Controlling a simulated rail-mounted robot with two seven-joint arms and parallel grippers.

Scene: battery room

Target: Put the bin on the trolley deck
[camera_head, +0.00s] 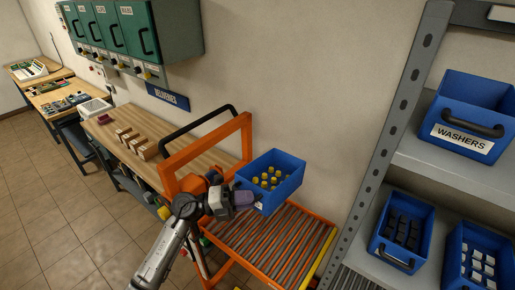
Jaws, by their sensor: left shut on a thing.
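A blue bin (290,184) with several yellow pieces inside is at the middle of the head view, roughly level. My left gripper (240,198) is shut on its near left side; the fingers cover part of that wall. The orange trolley (325,222) has a deck of grey rollers (262,246), which lies below and in front of the bin. The bin overlaps the far part of the deck in the picture; I cannot tell whether it touches the rollers. My right gripper is not in view.
An orange upright frame (204,146) with a black handle stands left of the bin. A grey shelf rack (383,145) at the right holds a blue WASHERS bin (454,125) and other blue bins. A wooden bench (128,163) runs along the wall. The near deck is clear.

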